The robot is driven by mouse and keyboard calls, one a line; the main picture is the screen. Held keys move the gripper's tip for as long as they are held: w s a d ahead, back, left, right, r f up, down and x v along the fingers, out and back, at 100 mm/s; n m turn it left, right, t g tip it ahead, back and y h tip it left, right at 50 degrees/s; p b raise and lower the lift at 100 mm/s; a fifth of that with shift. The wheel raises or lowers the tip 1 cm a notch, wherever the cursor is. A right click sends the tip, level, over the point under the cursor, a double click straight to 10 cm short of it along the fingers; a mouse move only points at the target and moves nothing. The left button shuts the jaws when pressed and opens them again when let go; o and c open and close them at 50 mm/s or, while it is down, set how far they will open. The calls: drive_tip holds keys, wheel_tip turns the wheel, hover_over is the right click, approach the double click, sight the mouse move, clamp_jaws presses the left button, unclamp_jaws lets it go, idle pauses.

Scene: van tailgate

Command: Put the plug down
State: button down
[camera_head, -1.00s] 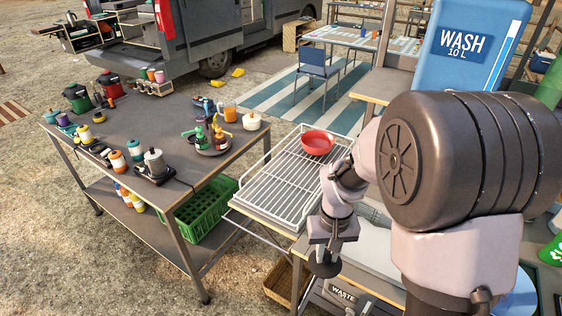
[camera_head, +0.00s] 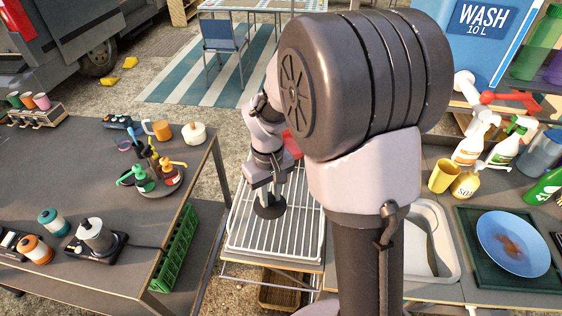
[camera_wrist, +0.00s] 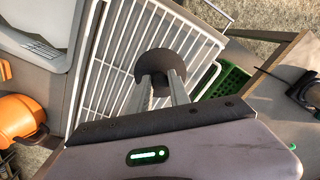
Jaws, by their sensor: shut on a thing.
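The plug is a dark round disc (camera_head: 269,205) below my gripper (camera_head: 268,190) in the head view. My gripper is shut on the plug, with its fingers pointing down over the white wire rack. The plug also shows in the wrist view (camera_wrist: 163,68), between the fingertips (camera_wrist: 162,84). It is over the bars of the rack (camera_wrist: 112,65); I cannot tell whether it touches them. The rack (camera_head: 243,242) lies between the dark table and the sink counter. My arm hides part of the rack's far end and most of a red bowl (camera_head: 292,144).
The dark table (camera_head: 60,180) with bottles and a pump tray stands left, a green crate (camera_head: 176,250) under its edge. Right are the sink basin (camera_head: 440,250), spray bottles (camera_head: 472,138) and a blue plate (camera_head: 513,243) on a green tray. Much of the rack's near part is bare.

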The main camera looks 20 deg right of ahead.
sight(279, 206)
drive_tip(key=d+r, duration=0.2)
drive_tip(key=shift+w+d+r+n, duration=0.2)
drive_tip(key=shift+d+r+n, duration=0.1)
drive_tip(key=shift+d+r, duration=0.1)
drive_tip(key=shift+d+f, duration=0.1)
drive_tip(key=shift+f, duration=0.2)
wheel_tip(279, 206, down, 10)
drive_tip(key=b, duration=0.4)
drive_tip(key=shift+r, duration=0.4)
drive_tip(key=c, duration=1.2)
unclamp_jaws()
drive_tip(key=shift+c, duration=0.2)
drive_tip(key=shift+o, duration=0.2)
